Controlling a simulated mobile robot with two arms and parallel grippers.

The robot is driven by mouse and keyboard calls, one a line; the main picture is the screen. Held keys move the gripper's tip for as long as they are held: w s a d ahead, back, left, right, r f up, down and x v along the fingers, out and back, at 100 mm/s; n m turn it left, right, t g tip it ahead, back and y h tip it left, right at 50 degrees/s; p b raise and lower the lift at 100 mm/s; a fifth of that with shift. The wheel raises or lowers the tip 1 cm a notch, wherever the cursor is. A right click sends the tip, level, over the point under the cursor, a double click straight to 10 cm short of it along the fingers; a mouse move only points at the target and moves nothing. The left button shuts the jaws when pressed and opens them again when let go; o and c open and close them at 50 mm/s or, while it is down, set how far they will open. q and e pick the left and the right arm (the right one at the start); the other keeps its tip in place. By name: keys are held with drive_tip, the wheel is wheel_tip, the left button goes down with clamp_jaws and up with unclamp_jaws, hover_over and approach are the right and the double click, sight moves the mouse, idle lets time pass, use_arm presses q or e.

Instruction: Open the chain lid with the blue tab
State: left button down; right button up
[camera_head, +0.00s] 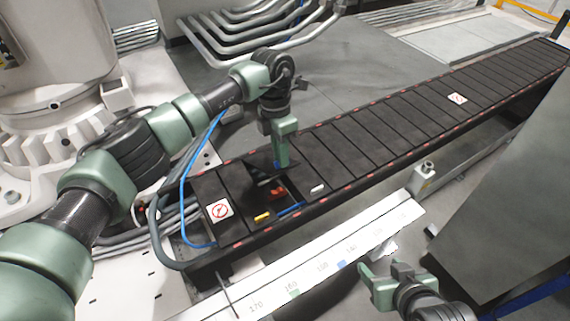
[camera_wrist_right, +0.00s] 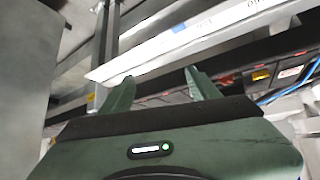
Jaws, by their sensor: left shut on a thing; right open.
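The black cable chain (camera_head: 400,120) runs from the lower left to the upper right, covered by a row of lids. My left gripper (camera_head: 281,163) is shut on a dark lid (camera_head: 258,171), which is tilted up near the chain's left end. Beside and below the raised lid, an opening shows a red-orange thing (camera_head: 277,191) and a blue strip (camera_head: 291,209). I cannot make out a blue tab on the raised lid; the gripper may hide it. My right gripper (camera_head: 382,278) is open and empty at the lower right; its fingers also show in the right wrist view (camera_wrist_right: 160,85).
Neighbouring lids carry a yellow tab (camera_head: 262,216) and a white tab (camera_head: 318,188). A white ruler rail (camera_head: 300,270) with numbers lies in front of the chain. A blue hose (camera_head: 182,190) loops at the chain's left end. A grey panel (camera_head: 500,190) stands at the right.

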drive_tip(key=shift+s+d+f, duration=0.15)
drive_tip(key=shift+s+f, duration=0.1)
drive_tip(key=shift+s, duration=0.1)
drive_tip(key=shift+c, duration=0.2)
